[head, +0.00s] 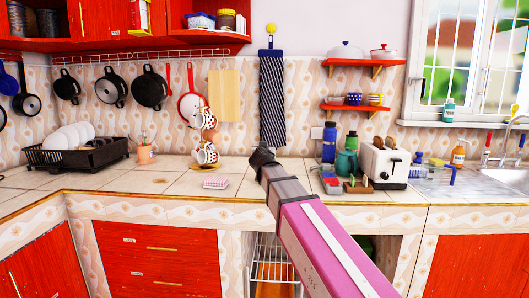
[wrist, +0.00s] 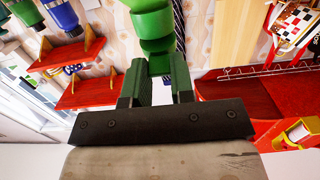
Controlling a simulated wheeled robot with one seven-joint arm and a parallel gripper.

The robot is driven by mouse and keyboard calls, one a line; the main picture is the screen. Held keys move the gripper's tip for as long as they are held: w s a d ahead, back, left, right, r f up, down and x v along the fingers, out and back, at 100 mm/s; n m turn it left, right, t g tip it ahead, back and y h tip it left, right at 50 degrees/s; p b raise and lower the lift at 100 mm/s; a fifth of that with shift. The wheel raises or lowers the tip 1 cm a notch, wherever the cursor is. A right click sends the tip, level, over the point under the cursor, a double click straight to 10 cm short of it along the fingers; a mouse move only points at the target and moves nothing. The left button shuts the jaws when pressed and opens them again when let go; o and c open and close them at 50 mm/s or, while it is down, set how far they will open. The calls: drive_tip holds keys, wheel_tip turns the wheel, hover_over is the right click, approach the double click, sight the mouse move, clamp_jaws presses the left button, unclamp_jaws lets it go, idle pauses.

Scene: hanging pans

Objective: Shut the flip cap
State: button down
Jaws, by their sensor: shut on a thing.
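My gripper (head: 262,156) is above the middle of the counter, in front of the dark striped towel. In the wrist view its two fingers close on a green thing (wrist: 155,25) with a broad body and a narrower end. This view appears upside down. The head view hides the held thing behind my gripper and arm. I cannot tell which part of the green thing is the flip cap, or whether the cap is open. A blue bottle (head: 329,142) and a green-topped bottle (head: 351,140) stand on the counter to the right.
A white toaster (head: 384,163) with bread stands right of the bottles. Stacked cups (head: 206,150) and a small pink-and-white item (head: 215,182) are to the left. A black dish rack (head: 78,155) is farther left. Red shelves (head: 363,62) hang behind. Counter is clear around the pink-and-white item.

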drive_tip(key=c, duration=1)
unclamp_jaws()
drive_tip(key=shift+o, duration=0.2)
drive_tip(key=shift+s, duration=0.1)
drive_tip(key=s, duration=1)
drive_tip(key=shift+s+a+r, duration=0.15)
drive_tip(key=shift+s+r, duration=0.15)
drive_tip(key=shift+r, duration=0.1)
